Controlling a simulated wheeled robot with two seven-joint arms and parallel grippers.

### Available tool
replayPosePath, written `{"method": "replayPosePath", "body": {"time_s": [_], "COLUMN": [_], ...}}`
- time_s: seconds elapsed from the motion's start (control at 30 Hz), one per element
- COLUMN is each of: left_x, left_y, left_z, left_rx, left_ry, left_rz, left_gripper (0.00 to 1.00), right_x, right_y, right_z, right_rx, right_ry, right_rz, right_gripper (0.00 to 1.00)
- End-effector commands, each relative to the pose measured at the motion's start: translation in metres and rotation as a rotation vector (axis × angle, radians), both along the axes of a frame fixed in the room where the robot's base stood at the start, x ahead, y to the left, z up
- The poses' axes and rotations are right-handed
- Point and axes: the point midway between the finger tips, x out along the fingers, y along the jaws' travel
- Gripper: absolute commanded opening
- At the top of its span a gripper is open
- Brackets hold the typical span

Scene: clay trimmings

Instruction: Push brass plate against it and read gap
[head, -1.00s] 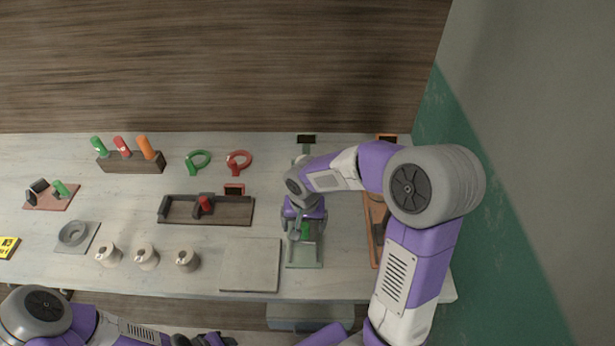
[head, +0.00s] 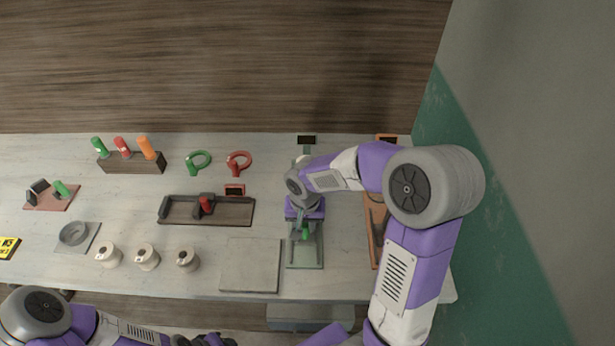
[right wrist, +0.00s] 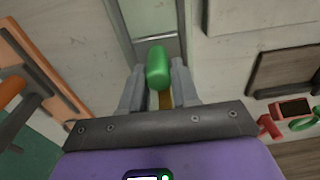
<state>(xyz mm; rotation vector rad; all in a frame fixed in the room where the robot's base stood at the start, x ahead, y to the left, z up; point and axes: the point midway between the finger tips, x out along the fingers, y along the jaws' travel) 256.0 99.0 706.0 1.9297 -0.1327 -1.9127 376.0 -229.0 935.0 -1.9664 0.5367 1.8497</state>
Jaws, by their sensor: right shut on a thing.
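My right gripper (head: 304,227) is shut on a green handle (head: 306,234) above a long grey-green fixture (head: 304,258). In the right wrist view, the fingers (right wrist: 158,82) stand on both sides of the rounded green handle (right wrist: 158,62). A narrow brass-coloured strip (right wrist: 165,100) shows just below the handle between the fingers; most of that plate is hidden. The fixture's pale channel (right wrist: 150,22) runs away beyond the handle. A small dark display (head: 306,140) stands at the fixture's far end, its reading not legible. My left gripper (head: 205,340) is cut off at the bottom edge.
A flat grey board (head: 250,265) lies left of the fixture. A dark slide fixture with a red handle (head: 206,204) is farther left, an orange-brown fixture (head: 374,240) close on the right. Several white spools (head: 147,257) stand near the front edge.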

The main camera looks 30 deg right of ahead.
Motion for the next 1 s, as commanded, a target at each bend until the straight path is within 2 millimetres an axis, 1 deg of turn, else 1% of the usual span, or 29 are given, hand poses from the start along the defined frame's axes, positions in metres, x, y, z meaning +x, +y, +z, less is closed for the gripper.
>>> {"method": "replayPosePath", "body": {"time_s": [0.03, 0.8, 1.0], "left_x": [0.0, 0.0, 0.0], "left_y": [0.0, 0.0, 0.0], "left_z": [-0.002, 0.009, 0.011], "left_rx": [0.0, 0.0, 0.0], "left_ry": [0.0, 0.0, 0.0], "left_rz": [0.0, 0.0, 0.0], "left_gripper": [0.43, 0.43, 0.43], "right_x": [-0.014, 0.025, 0.031], "right_y": [0.002, -0.023, -0.027], "right_z": [-0.021, -0.021, -0.021], "right_rx": [0.014, 0.013, 0.013], "right_ry": [0.062, 0.065, 0.067], "right_rz": [-0.015, -0.016, -0.015], "right_gripper": [0.03, 0.02, 0.02]}}
